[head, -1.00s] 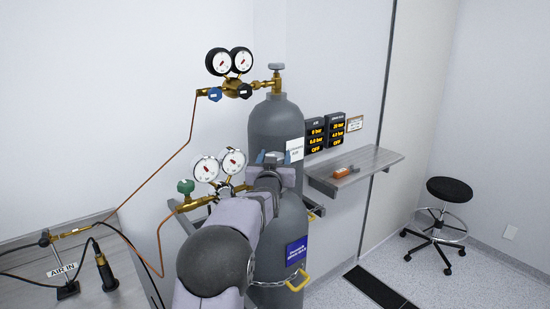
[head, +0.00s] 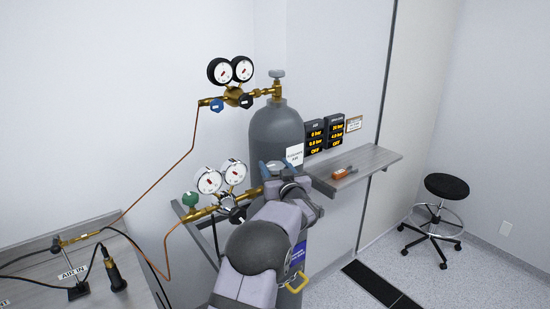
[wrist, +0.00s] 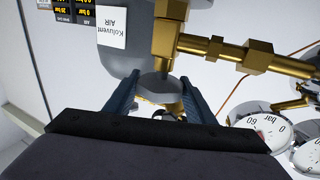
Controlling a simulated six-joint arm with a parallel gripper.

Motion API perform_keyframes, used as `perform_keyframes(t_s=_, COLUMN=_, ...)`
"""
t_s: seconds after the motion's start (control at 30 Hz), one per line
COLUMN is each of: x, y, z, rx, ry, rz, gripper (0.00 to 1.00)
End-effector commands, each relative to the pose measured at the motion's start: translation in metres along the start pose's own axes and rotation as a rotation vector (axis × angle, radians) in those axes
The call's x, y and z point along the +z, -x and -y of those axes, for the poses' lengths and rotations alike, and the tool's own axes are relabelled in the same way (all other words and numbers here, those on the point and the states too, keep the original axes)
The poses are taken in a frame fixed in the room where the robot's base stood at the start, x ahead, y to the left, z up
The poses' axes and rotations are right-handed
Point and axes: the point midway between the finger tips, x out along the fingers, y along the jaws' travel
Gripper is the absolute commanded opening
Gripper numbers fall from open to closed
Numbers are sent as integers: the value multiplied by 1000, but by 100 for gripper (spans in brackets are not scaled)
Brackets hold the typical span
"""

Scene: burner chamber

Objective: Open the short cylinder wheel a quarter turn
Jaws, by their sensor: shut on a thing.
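The short cylinder's wheel (wrist: 160,88) is a grey faceted knob. In the wrist view it sits below a brass valve (wrist: 164,42). My gripper (wrist: 160,80) has one dark blue finger on each side of the wheel and is shut on it. How far the wheel is turned cannot be told.
The tall grey cylinder (head: 275,128) stands just behind, with its own gauges (head: 232,70). Two gauges (head: 221,176) and a green knob (head: 190,199) are left of my gripper. A shelf (head: 365,163) with an orange-grey object is right. A stool (head: 447,187) stands far right.

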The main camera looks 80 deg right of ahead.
Motion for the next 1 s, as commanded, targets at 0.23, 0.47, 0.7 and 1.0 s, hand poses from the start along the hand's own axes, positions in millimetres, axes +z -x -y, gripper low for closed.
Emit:
perform_keyframes(t_s=0.23, x=-1, y=0, z=-1, rx=-94, ry=-1, rz=-1, gripper=27)
perform_keyframes(t_s=0.47, x=-1, y=0, z=0, rx=-131, ry=-1, rz=-2, gripper=27)
perform_keyframes(t_s=0.7, x=-1, y=0, z=0, rx=-135, ry=-1, rz=-3, gripper=27)
perform_keyframes(t_s=1.0, x=-1, y=0, z=0, rx=-134, ry=0, rz=-3, gripper=68)
